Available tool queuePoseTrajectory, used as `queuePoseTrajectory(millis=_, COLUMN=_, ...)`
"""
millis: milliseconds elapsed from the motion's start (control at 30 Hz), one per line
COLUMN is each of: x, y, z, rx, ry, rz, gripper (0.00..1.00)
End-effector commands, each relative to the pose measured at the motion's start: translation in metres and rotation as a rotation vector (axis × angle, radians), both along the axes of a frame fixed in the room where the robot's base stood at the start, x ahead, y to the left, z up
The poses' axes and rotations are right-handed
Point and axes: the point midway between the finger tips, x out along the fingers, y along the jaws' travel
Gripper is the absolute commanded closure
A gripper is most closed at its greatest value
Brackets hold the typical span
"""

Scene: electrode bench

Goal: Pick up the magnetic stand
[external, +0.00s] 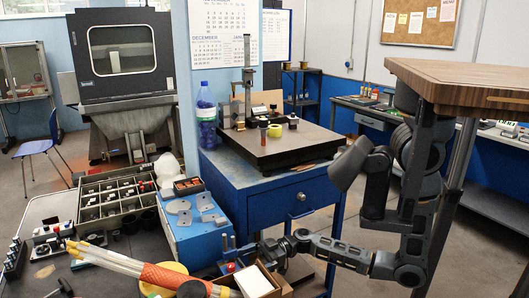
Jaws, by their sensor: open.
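My arm reaches in from the right, and my gripper (248,255) is low over the near bench, in front of the blue cabinet. It is open; its fingers are small and partly lost among the clutter. Just left of it is a small blue block with a red knob (231,267) and short upright posts, possibly the magnetic stand. I cannot tell whether the fingers touch it. A taller stand with an upright column (247,85) stands on the dark surface plate (275,150), behind and above my gripper.
A compartment tray (118,207) and a blue box (190,232) with metal parts lie to the left. An orange-wrapped bundle of rods (170,277) and an open cardboard box (257,281) crowd the near bench. A blue cabinet (290,205) stands behind. A wooden tabletop (470,80) overhangs at upper right.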

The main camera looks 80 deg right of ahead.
Motion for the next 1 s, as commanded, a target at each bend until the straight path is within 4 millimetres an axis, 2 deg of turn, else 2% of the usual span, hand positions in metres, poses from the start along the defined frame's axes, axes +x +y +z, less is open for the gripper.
queuePoseTrajectory(millis=100, x=0.014, y=0.014, z=0.002, rx=0.001, ry=0.0, rz=0.001, gripper=0.0)
queuePoseTrajectory(millis=367, x=0.027, y=0.027, z=0.002, rx=0.0, ry=0.001, rz=-0.001, gripper=0.0)
queuePoseTrajectory(millis=700, x=0.058, y=0.058, z=0.005, rx=0.0, ry=0.003, rz=-0.001, gripper=0.0)
queuePoseTrajectory(millis=1000, x=0.061, y=0.061, z=0.003, rx=-0.001, ry=0.002, rz=-0.003, gripper=0.0)
